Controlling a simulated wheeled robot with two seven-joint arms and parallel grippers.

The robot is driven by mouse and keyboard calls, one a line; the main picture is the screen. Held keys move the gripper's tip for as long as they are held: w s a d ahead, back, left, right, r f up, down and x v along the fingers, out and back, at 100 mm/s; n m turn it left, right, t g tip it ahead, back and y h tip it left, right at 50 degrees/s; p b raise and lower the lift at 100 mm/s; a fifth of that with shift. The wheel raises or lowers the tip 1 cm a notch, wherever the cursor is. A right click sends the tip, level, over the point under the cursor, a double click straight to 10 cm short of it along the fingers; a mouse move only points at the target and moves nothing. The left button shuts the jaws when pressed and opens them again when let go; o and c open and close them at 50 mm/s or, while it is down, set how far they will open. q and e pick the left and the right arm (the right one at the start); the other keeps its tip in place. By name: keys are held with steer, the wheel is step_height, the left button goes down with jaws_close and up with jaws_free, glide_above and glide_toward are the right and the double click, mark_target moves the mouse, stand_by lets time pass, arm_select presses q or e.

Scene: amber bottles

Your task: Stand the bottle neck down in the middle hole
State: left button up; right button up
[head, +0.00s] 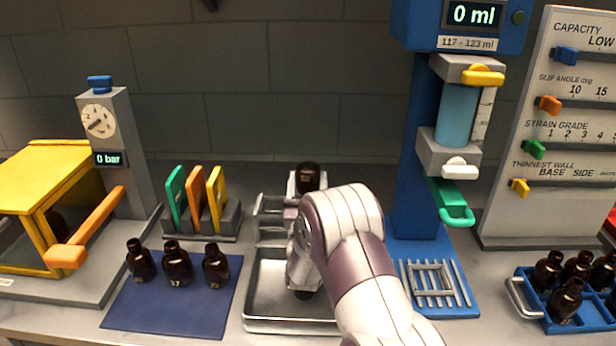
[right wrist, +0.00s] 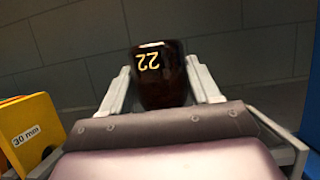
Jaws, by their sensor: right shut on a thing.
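My right gripper (head: 308,186) is shut on a dark amber bottle (head: 308,176), above the back of the metal tray. In the right wrist view the same bottle (right wrist: 158,75) sits between the two pale fingers, with its yellow number 22 upside down. Its broad end is up; its neck is hidden. A grey metal rack (head: 270,222) stands at the back of the metal tray (head: 262,325). My right arm covers much of the rack, so its middle hole is not visible. I cannot tell whether the bottle touches the rack. My left gripper is not in view.
Several amber bottles (head: 177,264) stand upright on a blue mat (head: 135,310). A holder with coloured plates (head: 196,200) stands behind them. A blue dispenser column (head: 418,150) rises to the right. A blue crate (head: 590,322) of bottles is far right; a yellow chamber (head: 45,170) is far left.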

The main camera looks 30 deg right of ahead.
mark_target(308, 168)
step_height(308, 168, down, 2)
steer(key=shift+f+b, duration=0.25)
steer(key=shift+b, duration=0.2)
steer(key=shift+f+b, duration=0.6)
steer(key=shift+b, duration=0.4)
steer(key=o, duration=1.4)
steer(key=shift+o, duration=0.2)
steer(key=shift+r+p, duration=1.8)
steer(key=shift+r, duration=3.75)
